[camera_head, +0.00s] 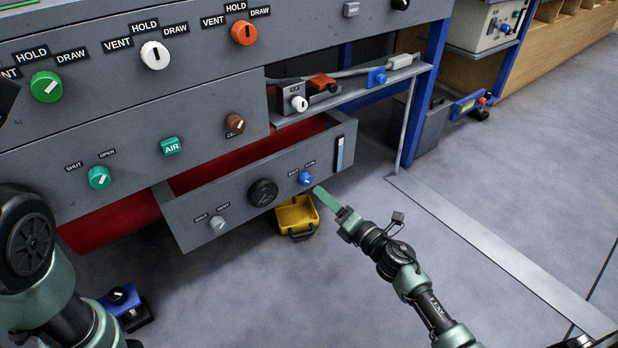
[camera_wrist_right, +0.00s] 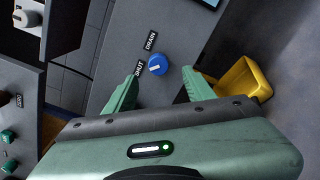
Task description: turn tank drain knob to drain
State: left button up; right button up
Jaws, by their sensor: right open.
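The tank drain knob (camera_head: 305,178) is a small blue knob on the right part of the low grey drawer-like panel (camera_head: 232,200). In the right wrist view, the blue knob (camera_wrist_right: 157,65) has a white mark and sits beside the labels SHUT (camera_wrist_right: 139,70) and DRAIN (camera_wrist_right: 151,41). The mark seems to lie toward SHUT. My right gripper (camera_head: 322,194) is open, just in front and to the right of the knob. In the wrist view its green fingers (camera_wrist_right: 162,72) flank the knob, apparently without touching it. My left gripper is out of view; only its arm shows at the left.
A grey knob (camera_head: 218,224) and a black dial (camera_head: 263,192) share the panel. A yellow bin (camera_head: 297,216) lies on the floor below it. A shelf (camera_head: 350,90) with small devices is above right. The floor on the right is open.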

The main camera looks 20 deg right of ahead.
aim_at(309, 181)
jog(key=b+x, duration=0.2)
jog(key=x, duration=0.3)
jog(key=shift+w, duration=0.15)
jog(key=shift+w+a+r, duration=0.1)
jog(key=shift+w+a, duration=0.2)
jog(key=shift+w, duration=0.3)
grip_shut()
